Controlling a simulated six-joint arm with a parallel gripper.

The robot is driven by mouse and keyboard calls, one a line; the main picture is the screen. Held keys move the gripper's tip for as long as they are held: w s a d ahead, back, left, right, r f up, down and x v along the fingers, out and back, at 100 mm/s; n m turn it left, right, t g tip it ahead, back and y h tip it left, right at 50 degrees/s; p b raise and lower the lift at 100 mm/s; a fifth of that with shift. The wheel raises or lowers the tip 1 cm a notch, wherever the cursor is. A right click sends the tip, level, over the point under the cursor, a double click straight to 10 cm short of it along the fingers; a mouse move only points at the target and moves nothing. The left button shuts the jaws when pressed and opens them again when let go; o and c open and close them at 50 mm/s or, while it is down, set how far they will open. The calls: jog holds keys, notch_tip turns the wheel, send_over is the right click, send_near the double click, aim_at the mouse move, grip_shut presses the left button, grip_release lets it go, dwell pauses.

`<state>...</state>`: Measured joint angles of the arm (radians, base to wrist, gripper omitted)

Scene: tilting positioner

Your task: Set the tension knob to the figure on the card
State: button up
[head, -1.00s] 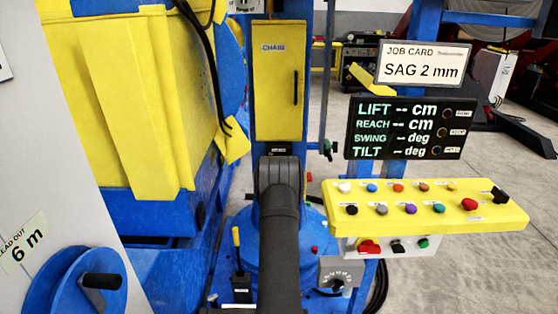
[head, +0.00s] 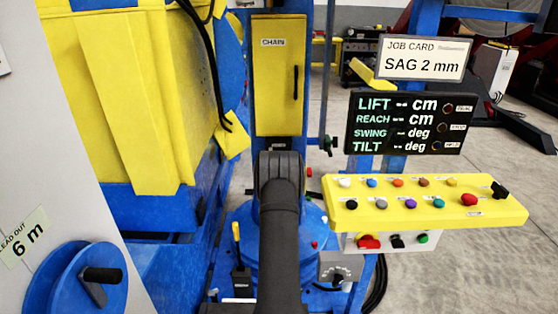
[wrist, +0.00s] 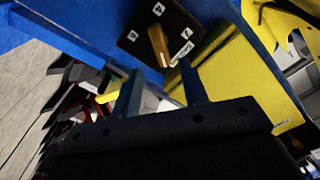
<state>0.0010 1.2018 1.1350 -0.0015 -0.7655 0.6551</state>
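The job card (head: 421,58) at upper right in the head view reads "SAG 2 mm". In the wrist view a black plate (wrist: 133,41) with white figure labels sits on a blue surface. A tan bar-shaped knob (wrist: 158,44) stands on it. No caption is legible, so I cannot confirm that this is the tension knob. My gripper (wrist: 160,66) is open, its two fingers apart, with the knob's near end between the tips in the picture. I cannot tell whether they touch it. In the head view my arm hides the gripper.
A yellow CHAIN door (head: 279,75) is above my arm. At right are a black readout (head: 408,122) and a yellow button panel (head: 420,207). A small grey dial box (head: 328,262) sits low right of my arm. A blue reel (head: 75,285) is at lower left.

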jog(key=w, duration=0.9)
jog(key=c, duration=0.9)
jog(key=shift+o, duration=0.2)
